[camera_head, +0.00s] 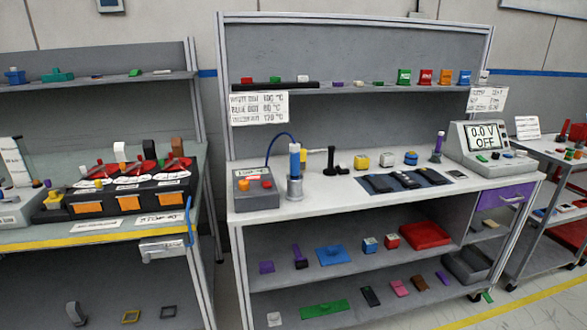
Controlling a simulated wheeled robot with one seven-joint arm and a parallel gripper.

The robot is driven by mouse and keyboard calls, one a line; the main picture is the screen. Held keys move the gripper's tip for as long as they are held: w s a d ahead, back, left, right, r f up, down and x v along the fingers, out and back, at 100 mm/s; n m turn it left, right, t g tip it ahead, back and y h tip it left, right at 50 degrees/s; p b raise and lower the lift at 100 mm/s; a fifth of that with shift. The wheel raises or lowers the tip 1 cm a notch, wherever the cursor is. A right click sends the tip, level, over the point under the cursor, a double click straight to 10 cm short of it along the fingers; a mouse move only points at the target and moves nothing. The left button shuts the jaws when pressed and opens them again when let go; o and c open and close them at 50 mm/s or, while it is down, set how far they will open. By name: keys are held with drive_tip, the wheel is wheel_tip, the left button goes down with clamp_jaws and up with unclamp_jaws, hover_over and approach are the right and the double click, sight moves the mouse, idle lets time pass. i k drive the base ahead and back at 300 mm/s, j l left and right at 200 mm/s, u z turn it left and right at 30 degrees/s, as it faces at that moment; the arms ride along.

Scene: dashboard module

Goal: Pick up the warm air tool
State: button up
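What looks like the warm air tool (295,160) stands upright in a grey cylindrical holder (295,188) on the left part of the middle bench. It has a blue body with a white upper end. A blue cable arches from it to a grey control box (256,190) with an orange and a red knob. The tool's lower end is hidden in the holder. My gripper does not show in this view.
The white benchtop (340,198) is clear along its front edge. A black stand (331,162) is just right of the tool. A dark mat (405,180) and a power supply (487,147) stand further right. A second bench (95,237) is at left.

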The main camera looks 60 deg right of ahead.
sight(295, 149)
drive_tip(key=z, duration=2)
drive_tip(key=i+j+u, duration=0.2)
drive_tip(key=i, duration=0.5)
drive_tip(key=l+u, duration=0.1)
drive_tip(key=u, duration=1.75)
